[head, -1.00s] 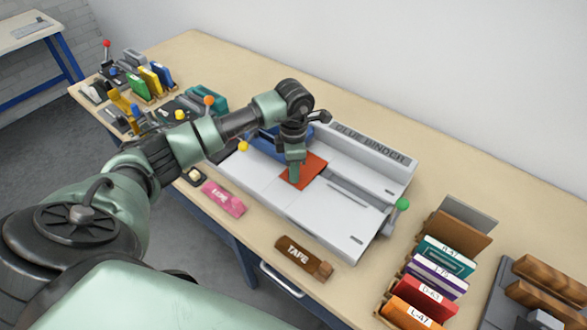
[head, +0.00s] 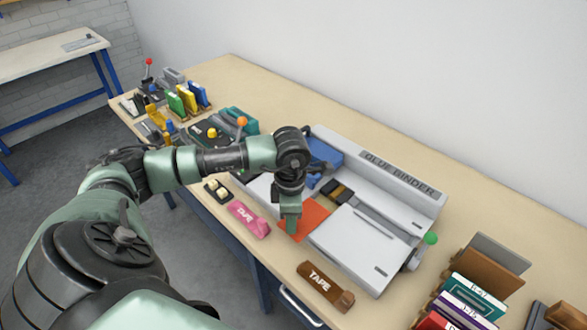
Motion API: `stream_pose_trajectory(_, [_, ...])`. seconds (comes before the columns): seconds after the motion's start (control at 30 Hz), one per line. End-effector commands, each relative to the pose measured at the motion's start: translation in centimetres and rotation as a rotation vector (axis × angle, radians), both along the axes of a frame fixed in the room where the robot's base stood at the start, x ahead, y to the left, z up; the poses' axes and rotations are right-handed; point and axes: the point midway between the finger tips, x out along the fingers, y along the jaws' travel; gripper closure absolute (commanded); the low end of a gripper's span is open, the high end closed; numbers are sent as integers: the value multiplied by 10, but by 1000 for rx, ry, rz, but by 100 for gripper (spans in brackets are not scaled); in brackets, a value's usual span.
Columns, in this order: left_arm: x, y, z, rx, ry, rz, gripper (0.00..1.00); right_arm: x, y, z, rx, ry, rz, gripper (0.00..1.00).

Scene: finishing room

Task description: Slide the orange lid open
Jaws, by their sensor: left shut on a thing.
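The orange lid (head: 314,214) is a flat square plate on the grey-white glue binder (head: 365,245), near the binder's front edge. Behind it an opening (head: 337,191) shows, dark inside with yellowish parts. My left gripper (head: 291,229) points down at the lid's left part, shut on the lid. Its fingertips and the spot where they hold are partly hidden by the gripper itself. My left arm covers part of the binder's left side. My right gripper is not in view.
Books (head: 470,297) stand in a rack at the right. The table behind the binder is clear.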

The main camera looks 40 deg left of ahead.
Motion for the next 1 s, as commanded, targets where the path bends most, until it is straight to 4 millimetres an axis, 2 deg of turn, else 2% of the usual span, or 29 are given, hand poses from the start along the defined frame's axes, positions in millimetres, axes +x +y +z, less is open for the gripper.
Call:
stream_pose_trajectory(0.07, [0,1,1,2,1,1,100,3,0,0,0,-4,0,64])
stream_pose_trajectory(0.1, [0,1,0,2,1,1,69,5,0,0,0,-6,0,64])
stream_pose_trajectory(0.5, [1,1,4,2,-2,1,68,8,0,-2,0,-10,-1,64])
stream_pose_trajectory(0.9, [1,1,65,2,-4,1,68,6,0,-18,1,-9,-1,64])
stream_pose_trajectory(1.0, [0,1,74,2,-4,1,68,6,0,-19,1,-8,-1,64])
